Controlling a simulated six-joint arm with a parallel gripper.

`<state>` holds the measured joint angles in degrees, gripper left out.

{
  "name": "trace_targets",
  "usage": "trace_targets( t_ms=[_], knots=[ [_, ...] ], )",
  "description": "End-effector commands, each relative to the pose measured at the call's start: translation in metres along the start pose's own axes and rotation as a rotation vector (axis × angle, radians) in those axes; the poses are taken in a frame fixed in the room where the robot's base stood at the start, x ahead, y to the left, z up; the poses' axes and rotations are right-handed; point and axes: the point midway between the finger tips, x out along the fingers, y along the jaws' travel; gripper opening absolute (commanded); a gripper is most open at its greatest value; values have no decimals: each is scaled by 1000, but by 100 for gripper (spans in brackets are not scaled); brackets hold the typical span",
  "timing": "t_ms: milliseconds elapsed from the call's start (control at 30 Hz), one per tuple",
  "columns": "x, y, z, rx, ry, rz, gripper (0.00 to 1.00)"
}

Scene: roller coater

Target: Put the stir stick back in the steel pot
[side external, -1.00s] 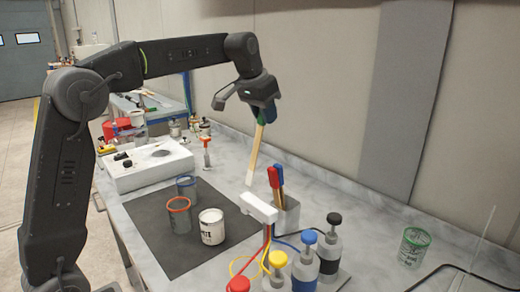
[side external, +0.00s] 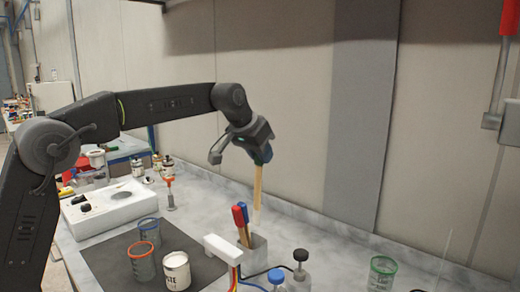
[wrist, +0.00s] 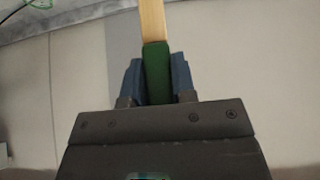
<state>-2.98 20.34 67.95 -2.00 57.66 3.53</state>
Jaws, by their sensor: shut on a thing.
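My gripper (side external: 262,155) is shut on the green handle of the stir stick (side external: 258,187). The stick is wooden with a pale lower end and hangs nearly upright. In the wrist view, the gripper (wrist: 158,68) has its blue fingers on both sides of the green handle, and the wooden stick (wrist: 152,22) runs out of the top edge. The grey steel pot (side external: 258,254) stands on the bench and holds a red-handled and a blue-handled tool. The stick's lower end appears just above the pot's rim; its exact depth against the pot I cannot tell.
A white bracket (side external: 222,248) with cables stands left of the pot. A white can (side external: 176,270) and two clear cups (side external: 142,262) stand on the dark mat. A green-rimmed cup (side external: 383,272) is at right.

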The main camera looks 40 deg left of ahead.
Motion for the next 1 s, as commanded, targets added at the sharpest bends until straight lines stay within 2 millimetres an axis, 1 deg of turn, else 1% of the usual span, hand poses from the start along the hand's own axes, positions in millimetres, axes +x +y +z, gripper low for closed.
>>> trace_targets(
  t_ms=[1000],
  knots=[
    [63,0,43,0,-1,0,0]
  ],
)
